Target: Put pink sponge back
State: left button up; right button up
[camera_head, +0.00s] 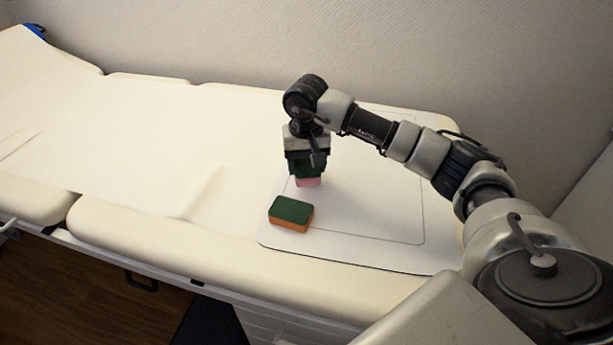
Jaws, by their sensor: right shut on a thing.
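The pink sponge (309,182) shows as a small pink strip below a dark green layer, directly under my right gripper (306,168). My right gripper points down and is shut on the pink sponge, over the left part of the white mat (370,217). Most of the sponge is hidden by the gripper. I cannot tell whether it touches the mat. My left gripper is not in view.
An orange sponge with a green top (291,213) lies near the mat's front left edge, just in front of the held sponge. The mat lies on a cream padded bed (130,145) against a wall. The mat's right part is clear.

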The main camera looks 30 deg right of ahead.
notch_tip(320, 180, down, 4)
jog(key=shift+r, duration=0.25)
jog(key=shift+f, duration=0.2)
pick_arm(q)
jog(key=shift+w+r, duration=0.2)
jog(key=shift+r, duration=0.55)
jog(key=shift+b, duration=0.3)
pick_arm(e)
jog(key=shift+f, duration=0.1)
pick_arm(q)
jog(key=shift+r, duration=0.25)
pick_arm(e)
jog(key=o, duration=0.8)
jog(key=shift+o, duration=0.2)
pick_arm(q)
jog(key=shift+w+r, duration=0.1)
